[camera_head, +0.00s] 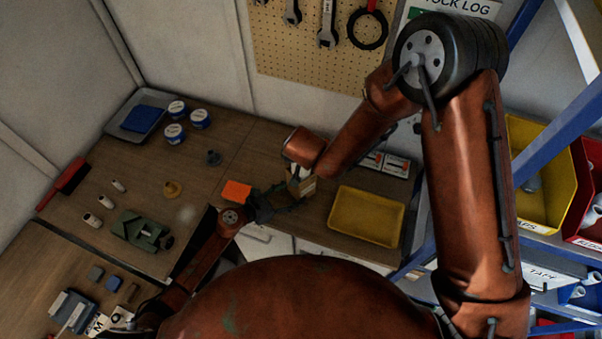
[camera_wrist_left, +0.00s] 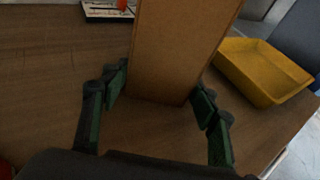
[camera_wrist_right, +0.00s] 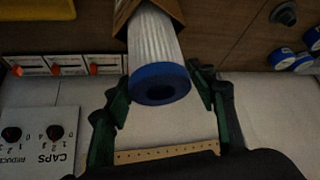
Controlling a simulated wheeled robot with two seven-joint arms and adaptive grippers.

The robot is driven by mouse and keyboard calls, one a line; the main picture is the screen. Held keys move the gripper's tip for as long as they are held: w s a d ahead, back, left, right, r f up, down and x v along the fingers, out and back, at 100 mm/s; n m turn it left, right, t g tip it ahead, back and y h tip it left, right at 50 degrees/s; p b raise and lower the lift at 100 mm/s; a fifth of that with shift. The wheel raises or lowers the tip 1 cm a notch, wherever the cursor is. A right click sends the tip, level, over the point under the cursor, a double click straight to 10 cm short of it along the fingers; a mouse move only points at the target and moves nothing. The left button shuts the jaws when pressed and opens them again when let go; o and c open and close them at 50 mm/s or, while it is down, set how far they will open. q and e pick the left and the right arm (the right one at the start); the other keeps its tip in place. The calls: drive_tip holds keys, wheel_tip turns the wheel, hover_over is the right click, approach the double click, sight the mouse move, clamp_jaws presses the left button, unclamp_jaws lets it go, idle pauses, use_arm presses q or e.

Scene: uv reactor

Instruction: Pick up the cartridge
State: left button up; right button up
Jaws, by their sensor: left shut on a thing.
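The cartridge (camera_wrist_right: 160,50) is a white pleated cylinder with a blue end cap. In the right wrist view it sticks out of the open end of a cardboard box (camera_wrist_right: 124,12). My right gripper (camera_wrist_right: 162,90) is open, with its green-padded fingers on both sides of the blue cap. My left gripper (camera_wrist_left: 160,95) is shut on the cardboard box (camera_wrist_left: 175,50), which fills the space between its fingers. In the head view the box (camera_head: 304,186) is small and partly hidden by my grippers and arms.
A yellow tray (camera_head: 367,216) lies on the wooden bench to the right of the box. An orange block (camera_head: 236,191) lies left of it. A green vise (camera_head: 140,231), white-and-blue tubs (camera_head: 200,118) and small parts stand further left. Bins (camera_head: 540,185) stand on the right.

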clamp_jaws()
idle(0.4)
wheel_tip(320, 180, up, 10)
drive_tip(key=shift+r, duration=0.1)
idle(0.5)
use_arm(q)
drive_tip(key=o, duration=0.9)
drive_tip(key=shift+o, duration=0.2)
